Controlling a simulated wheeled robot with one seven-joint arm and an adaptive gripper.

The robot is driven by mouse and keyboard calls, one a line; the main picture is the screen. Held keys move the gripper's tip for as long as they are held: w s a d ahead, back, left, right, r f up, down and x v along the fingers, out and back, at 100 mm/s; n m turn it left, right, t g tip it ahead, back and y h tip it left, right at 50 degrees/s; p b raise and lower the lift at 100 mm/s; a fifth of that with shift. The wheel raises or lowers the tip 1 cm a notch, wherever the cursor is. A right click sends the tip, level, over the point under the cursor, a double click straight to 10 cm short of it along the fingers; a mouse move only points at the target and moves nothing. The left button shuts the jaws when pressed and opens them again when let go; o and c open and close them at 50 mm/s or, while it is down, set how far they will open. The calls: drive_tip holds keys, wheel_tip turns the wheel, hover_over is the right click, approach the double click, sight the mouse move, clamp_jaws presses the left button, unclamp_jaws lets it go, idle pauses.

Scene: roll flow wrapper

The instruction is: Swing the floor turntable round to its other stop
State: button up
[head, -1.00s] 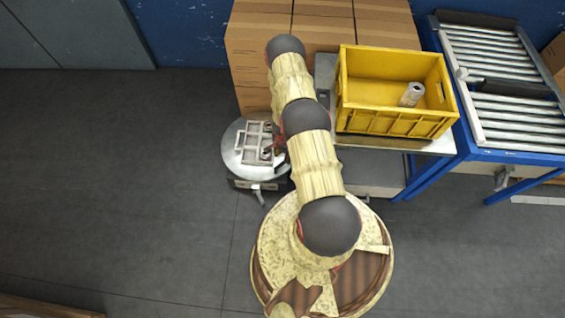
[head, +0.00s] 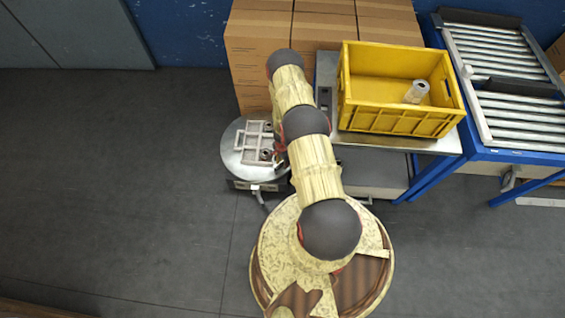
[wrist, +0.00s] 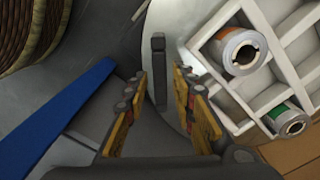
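The floor turntable (head: 235,165) is a round light-grey disc low on the floor, left of my arm. A pale divided tray (head: 240,140) lies on it. In the wrist view the disc (wrist: 180,25) fills the upper middle, with the tray (wrist: 225,100) at right holding an orange-banded roll (wrist: 241,50) and a green-banded roll (wrist: 288,121). A dark upright post (wrist: 158,70) stands by the disc's edge. My gripper (wrist: 161,78) is open, and the post shows between its two fingers; I see no clear contact. In the head view my arm hides most of the gripper.
A yellow crate (head: 400,122) with one roll (head: 417,91) stands on a bench right of my arm. A blue-framed roller conveyor (head: 500,75) is further right. Cardboard boxes (head: 260,60) stand behind the turntable. The floor (head: 110,180) at left is clear.

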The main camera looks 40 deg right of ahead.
clamp_jaws()
idle(0.6)
